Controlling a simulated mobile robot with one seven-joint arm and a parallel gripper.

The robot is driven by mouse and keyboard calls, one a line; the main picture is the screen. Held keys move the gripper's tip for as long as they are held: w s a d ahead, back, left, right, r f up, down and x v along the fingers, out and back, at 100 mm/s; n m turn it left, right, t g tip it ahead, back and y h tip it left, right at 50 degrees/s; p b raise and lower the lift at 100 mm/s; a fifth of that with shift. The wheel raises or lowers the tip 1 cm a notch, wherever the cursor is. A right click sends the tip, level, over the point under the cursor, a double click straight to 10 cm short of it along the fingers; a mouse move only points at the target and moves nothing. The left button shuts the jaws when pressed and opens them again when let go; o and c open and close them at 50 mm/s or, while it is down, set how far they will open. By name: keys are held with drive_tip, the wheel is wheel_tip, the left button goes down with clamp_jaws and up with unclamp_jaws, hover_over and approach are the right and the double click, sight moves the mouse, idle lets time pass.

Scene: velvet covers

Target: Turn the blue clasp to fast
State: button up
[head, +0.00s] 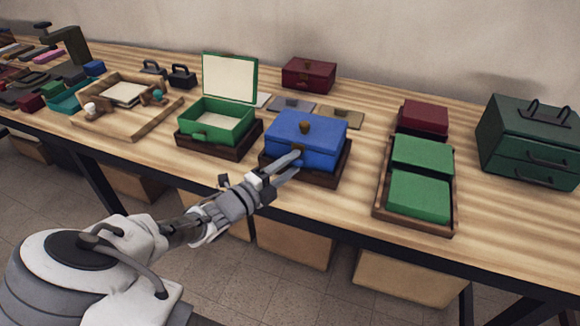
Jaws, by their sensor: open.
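The blue box (312,131) sits with its lid down on a dark wooden base (330,176) near the table's front edge. The blue clasp is not clearly visible; my fingers cover part of that front face. I cannot tell whether the fingers touch the box or the clasp, or how the clasp is turned.
A green box (219,133) with its lid raised stands left of the blue box. A wooden tray (381,192) with green blocks is to the right. A dark red box (308,75) stands behind. A dark green chest (530,140) is at far right.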

drive_tip(key=shift+c, duration=0.3)
clamp_jaws()
